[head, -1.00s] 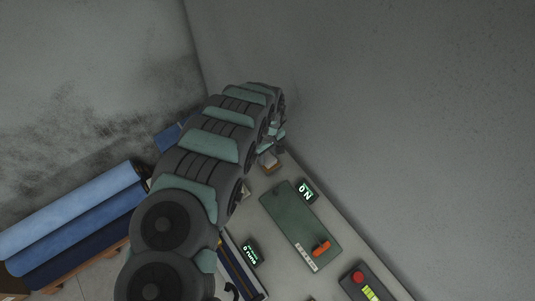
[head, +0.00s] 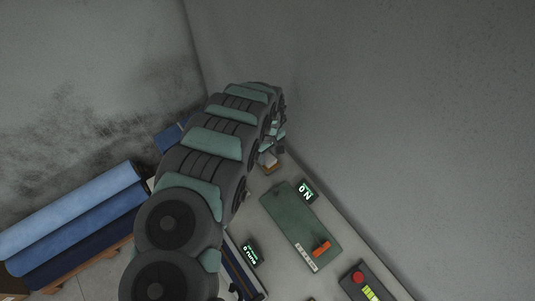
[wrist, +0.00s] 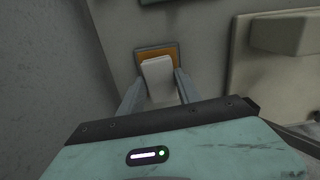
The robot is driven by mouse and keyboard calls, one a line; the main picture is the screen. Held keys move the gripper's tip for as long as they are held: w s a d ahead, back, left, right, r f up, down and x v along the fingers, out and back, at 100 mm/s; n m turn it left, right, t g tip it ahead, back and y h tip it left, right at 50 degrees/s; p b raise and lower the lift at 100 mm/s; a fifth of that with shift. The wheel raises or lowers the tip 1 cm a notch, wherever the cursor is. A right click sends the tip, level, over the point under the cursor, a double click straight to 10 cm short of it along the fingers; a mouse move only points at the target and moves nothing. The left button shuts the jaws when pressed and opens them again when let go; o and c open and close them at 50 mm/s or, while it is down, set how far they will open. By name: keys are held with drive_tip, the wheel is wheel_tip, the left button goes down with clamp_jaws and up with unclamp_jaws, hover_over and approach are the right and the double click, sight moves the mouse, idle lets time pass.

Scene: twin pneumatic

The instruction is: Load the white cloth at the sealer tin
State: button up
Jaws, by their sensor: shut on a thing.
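My gripper (wrist: 158,78) is shut on the white cloth (wrist: 157,68), a small pale block-like pad held between the two grey fingers in the wrist view. Just past the cloth is a shallow tin (wrist: 174,49) with a grey rim and an orange-brown inside. The cloth overlaps the tin in this view, and I cannot tell whether they touch. In the head view the tin (head: 268,166) sits at the far end of the bench, and my arm hides most of the gripper and cloth.
A green panel (head: 290,215) with an orange handle (head: 321,248) lies on the pale bench. Small displays (head: 306,191) (head: 250,252) and a box with a red button (head: 358,278) stand around it. A grey wall runs close along the right. Blue rolls (head: 80,220) lie at left.

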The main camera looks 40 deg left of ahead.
sight(267, 157)
drive_tip(key=shift+r+p, duration=2.1)
drive_tip(key=shift+r, duration=1.35)
drive_tip(key=shift+r, duration=0.1)
